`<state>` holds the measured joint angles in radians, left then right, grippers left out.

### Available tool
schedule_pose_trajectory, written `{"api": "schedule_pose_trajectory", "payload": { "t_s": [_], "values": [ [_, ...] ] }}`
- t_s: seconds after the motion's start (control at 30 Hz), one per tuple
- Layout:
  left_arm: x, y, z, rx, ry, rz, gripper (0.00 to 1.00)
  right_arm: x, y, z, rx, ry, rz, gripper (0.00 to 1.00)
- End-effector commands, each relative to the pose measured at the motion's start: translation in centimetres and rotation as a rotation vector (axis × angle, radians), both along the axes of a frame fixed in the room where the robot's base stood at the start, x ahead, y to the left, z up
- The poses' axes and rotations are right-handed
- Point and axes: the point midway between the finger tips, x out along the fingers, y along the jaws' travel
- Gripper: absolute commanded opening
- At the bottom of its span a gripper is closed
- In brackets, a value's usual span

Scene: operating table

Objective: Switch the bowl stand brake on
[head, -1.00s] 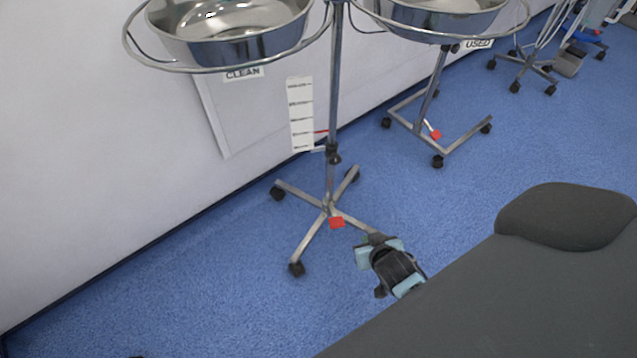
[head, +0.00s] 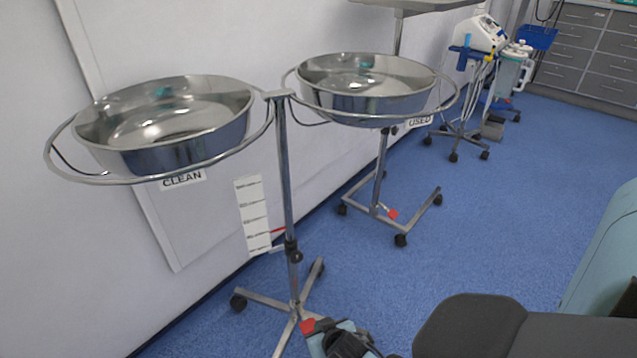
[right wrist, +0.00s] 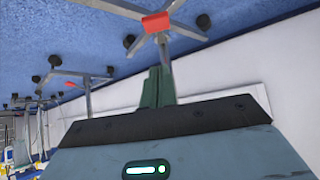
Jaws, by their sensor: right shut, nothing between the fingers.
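The bowl stand (head: 286,190) is a metal pole on wheeled legs, with a steel bowl (head: 165,122) over a CLEAN label and a second bowl (head: 365,85) to its right. Its red brake pedal (head: 308,326) is low on the base, partly cut off by my gripper in the head view; it also shows at the top of the right wrist view (right wrist: 157,22). My right gripper (head: 340,343) is at the bottom edge, beside the pedal. Its fingers (right wrist: 157,86) are shut and empty, pointing toward the stand's base. Contact with the pedal cannot be told. My left gripper is not in view.
A second wheeled stand with a red pedal (head: 392,214) is behind. A dark padded table end (head: 468,325) is just right of my gripper. A white wall (head: 110,280) runs behind the stand. Blue floor (head: 480,230) is open to the right.

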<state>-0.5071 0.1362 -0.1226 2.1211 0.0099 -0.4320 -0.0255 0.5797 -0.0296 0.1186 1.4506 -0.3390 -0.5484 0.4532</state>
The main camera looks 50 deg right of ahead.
Motion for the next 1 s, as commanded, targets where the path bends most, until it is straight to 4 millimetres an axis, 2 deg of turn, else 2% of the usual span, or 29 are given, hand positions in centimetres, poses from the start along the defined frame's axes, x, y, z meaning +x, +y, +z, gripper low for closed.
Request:
{"api": "schedule_pose_trajectory", "payload": {
  "t_s": [0.03, 0.1, 0.43, 0.7, 1.0],
  "values": [
    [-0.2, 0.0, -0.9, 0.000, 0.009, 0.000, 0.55, 0.6, -0.3, -1.1, -0.001, 0.003, 0.001, 0.00],
    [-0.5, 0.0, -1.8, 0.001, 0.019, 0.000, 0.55, 1.4, -0.6, -2.2, -0.001, 0.004, 0.001, 0.00],
    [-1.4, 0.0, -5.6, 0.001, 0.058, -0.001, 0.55, 5.4, -2.1, -6.5, -0.002, 0.004, 0.001, 0.00],
    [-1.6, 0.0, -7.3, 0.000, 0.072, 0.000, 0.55, 5.2, -1.9, -9.3, 0.000, 0.002, 0.001, 0.00],
    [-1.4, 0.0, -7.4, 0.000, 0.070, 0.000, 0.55, 5.2, -1.9, -9.6, 0.000, 0.000, 0.000, 0.00]
  ]
}}
